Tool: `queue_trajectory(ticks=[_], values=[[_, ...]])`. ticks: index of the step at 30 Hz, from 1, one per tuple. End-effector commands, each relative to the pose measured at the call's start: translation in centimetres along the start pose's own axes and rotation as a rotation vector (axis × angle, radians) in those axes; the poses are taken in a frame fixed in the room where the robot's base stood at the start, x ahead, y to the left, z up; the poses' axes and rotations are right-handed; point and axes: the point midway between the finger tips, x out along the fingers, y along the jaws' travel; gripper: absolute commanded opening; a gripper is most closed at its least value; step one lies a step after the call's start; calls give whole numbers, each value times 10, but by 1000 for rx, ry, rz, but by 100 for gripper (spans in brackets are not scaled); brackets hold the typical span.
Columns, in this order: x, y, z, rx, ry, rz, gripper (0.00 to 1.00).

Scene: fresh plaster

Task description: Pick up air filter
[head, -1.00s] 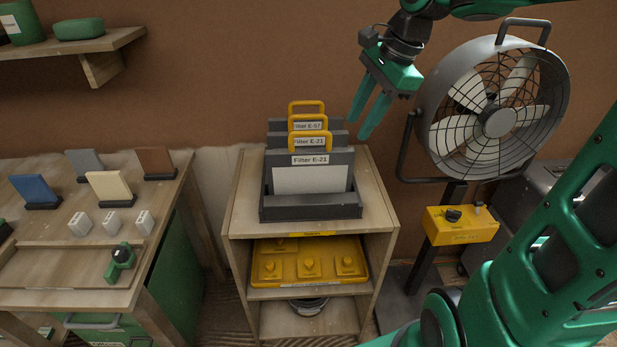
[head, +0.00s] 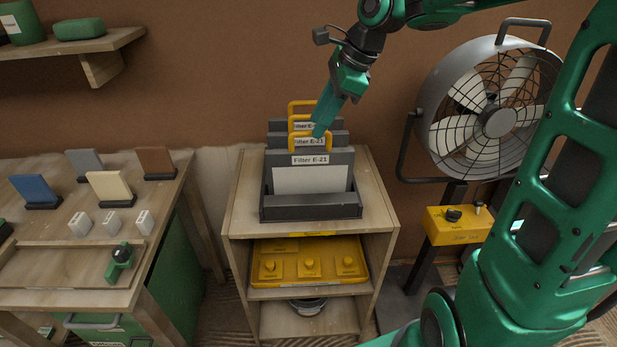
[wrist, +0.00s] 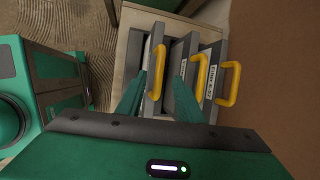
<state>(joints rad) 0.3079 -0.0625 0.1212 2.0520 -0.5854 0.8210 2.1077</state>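Three dark grey air filters with yellow loop handles stand upright in a dark rack (head: 310,212) on top of the wooden shelf unit. The front filter (head: 312,180) is labelled "Filter E-21"; its handle also shows in the wrist view (wrist: 158,72). The middle filter's handle (wrist: 201,75) and the back filter's handle (wrist: 233,84) are further right in the wrist view. My gripper (head: 321,131) points down at the handles. In the wrist view my gripper (wrist: 160,84) is open, its green fingers apart, with the front handle between them. I cannot tell whether they touch it.
The shelf below holds a yellow tray (head: 308,262) with several knobs. A large fan (head: 499,122) and a yellow control box (head: 461,225) stand to the right. A workbench (head: 85,225) with coloured panels is at the left. The brown wall is close behind the filters.

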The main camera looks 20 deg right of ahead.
Motion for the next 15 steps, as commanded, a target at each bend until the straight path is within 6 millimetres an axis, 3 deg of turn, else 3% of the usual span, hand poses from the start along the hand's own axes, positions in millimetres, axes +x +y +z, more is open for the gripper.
queue_trajectory(ticks=[9,15], values=[[41,2,2,0,0,3,33],[49,1,2,-1,0,0,33]])
